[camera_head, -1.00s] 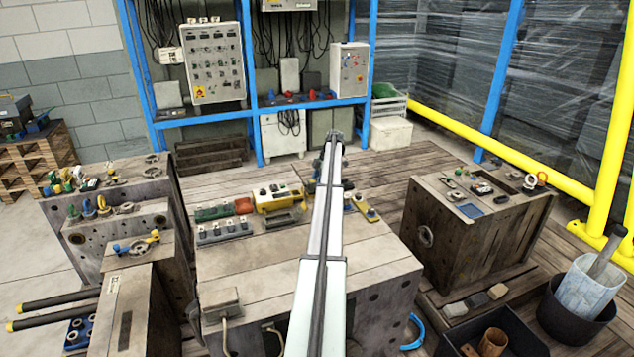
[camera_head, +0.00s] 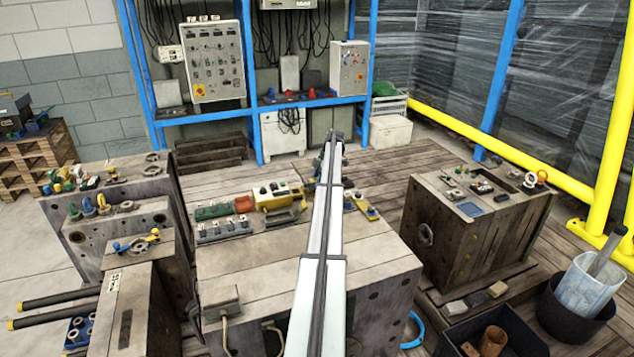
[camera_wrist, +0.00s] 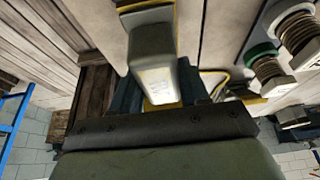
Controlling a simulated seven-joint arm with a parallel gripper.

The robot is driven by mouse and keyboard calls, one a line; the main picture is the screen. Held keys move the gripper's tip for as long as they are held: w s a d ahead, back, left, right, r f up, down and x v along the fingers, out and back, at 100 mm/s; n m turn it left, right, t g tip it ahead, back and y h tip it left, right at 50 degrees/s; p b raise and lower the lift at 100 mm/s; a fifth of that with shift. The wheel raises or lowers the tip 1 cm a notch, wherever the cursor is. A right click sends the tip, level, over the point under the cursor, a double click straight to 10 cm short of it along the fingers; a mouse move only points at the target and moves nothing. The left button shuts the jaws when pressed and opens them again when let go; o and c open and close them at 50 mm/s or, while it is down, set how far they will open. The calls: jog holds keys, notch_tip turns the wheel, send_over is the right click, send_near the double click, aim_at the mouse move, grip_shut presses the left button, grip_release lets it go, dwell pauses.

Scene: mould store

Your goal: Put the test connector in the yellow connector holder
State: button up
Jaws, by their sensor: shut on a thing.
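The yellow connector holder (camera_head: 268,204) stands on the wooden-topped block in the head view, just left of my arm. My gripper (camera_wrist: 156,88) shows in the wrist view with its dark fingers shut on a grey block with yellow parts, seemingly the test connector (camera_wrist: 152,55). The gripped block's upper end meets or overlaps a grey piece with a yellow edge at the top of the wrist view; I cannot tell whether they are joined. In the head view my arm hides the fingers and the held piece.
A green-and-red unit (camera_head: 222,210) and a row of grey sockets (camera_head: 224,229) stand left of the holder. A yellow strip piece (camera_head: 366,209) lies right of my arm. Threaded parts (camera_wrist: 268,65), one with a green collar, show at the right in the wrist view. The block's front top (camera_head: 250,265) is mostly clear.

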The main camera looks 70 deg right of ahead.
jog(key=o, duration=1.7)
jog(key=shift+r, duration=0.15)
jog(key=shift+r, duration=3.65)
